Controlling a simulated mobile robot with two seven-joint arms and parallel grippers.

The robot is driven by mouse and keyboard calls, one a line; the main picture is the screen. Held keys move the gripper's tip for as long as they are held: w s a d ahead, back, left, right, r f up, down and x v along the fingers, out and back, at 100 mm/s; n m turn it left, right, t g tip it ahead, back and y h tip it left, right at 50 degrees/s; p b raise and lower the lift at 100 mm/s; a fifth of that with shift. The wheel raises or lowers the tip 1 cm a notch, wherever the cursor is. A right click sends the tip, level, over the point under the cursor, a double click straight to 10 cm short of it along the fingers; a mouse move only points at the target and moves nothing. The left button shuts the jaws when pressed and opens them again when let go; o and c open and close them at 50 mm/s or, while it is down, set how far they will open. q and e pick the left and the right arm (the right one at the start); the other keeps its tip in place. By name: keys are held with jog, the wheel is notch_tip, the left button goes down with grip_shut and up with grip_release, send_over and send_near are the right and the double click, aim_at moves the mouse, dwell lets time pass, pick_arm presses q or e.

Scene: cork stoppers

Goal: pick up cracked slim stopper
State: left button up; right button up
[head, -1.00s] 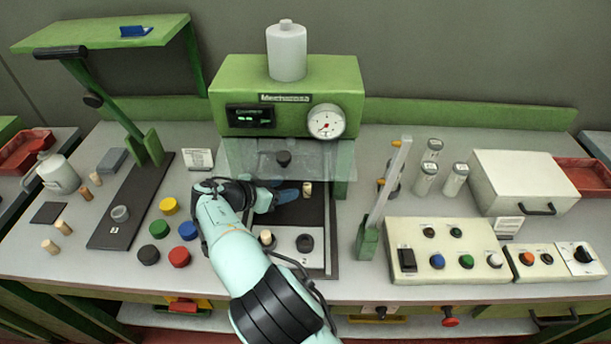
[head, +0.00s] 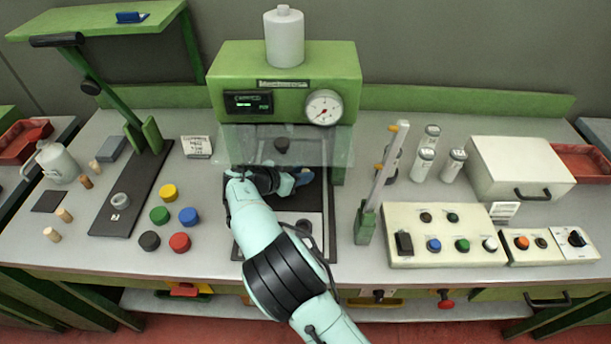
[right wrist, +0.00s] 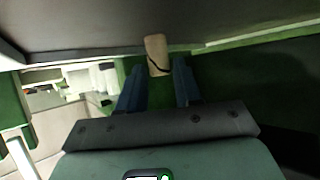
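A slim cork stopper (right wrist: 157,55) with a dark crack line across it shows in the right wrist view, between and slightly beyond my right fingertips. My right gripper (right wrist: 157,82) is open; its two blue fingers stand apart with a gap on each side of the stopper. In the head view my right gripper (head: 303,178) reaches under the clear shield of the green machine, and the stopper is hidden there. Other cork stoppers stand at the left of the bench, including a pale one (head: 51,234) and a browner one (head: 86,181). My left gripper is out of view.
The green machine (head: 230,65) has a clear shield (head: 320,145) just above my right gripper. Coloured caps (head: 180,242) lie left of my arm.

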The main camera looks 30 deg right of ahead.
grip_shut()
